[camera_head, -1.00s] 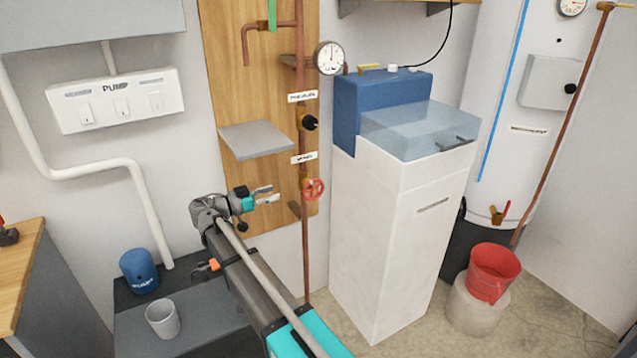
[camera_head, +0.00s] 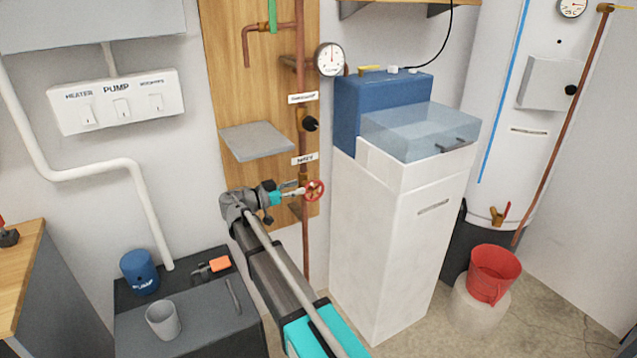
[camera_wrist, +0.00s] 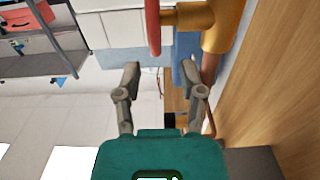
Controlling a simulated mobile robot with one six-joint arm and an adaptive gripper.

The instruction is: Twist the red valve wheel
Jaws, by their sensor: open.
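The red valve wheel (camera_head: 314,191) sits on a vertical copper pipe in front of a wooden board, below a small white label. In the wrist view the wheel (camera_wrist: 153,26) shows edge-on as a red rim beside its brass valve body (camera_wrist: 190,16). My gripper (camera_head: 300,188) is at the wheel's left side in the head view. In the wrist view my gripper (camera_wrist: 163,75) is open, its two fingers apart with nothing between them. The wheel's rim lies just beyond the fingertips. I cannot tell whether they touch it.
A grey shelf (camera_head: 254,141) juts from the board above my gripper. A white cabinet (camera_head: 390,230) with a blue top stands just right of the pipe. A black knob (camera_head: 310,124) is higher on the pipe. A grey cup (camera_head: 163,320) and blue canister (camera_head: 139,272) stand lower left.

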